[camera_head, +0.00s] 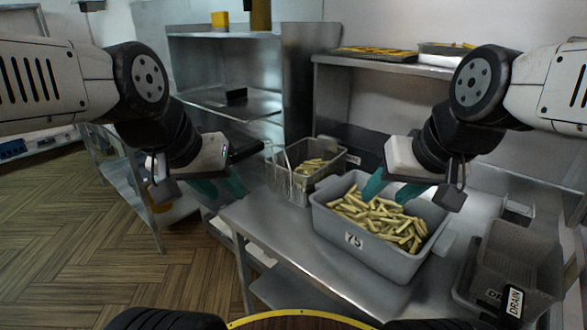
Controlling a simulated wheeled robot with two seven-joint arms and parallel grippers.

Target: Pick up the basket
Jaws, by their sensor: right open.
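A wire frying basket (290,187) with fries in it stands on the steel table, behind and left of the grey bin. A thin wire handle rises at its left side. My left gripper (221,189) is left of this basket, apart from it, with its teal fingers spread and nothing between them. My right gripper (391,190) is open above the back part of the grey bin (372,262), which is marked 75 and holds many fries. No fry is visibly held. The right gripper is to the right of the basket.
The steel table (262,222) has bare room at its front left. A mesh container (522,250) with a DRAIN label (514,301) stands at the right. Steel shelves (230,100) rise behind, and a shelf with trays (375,54) overhangs the back. Open floor lies left.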

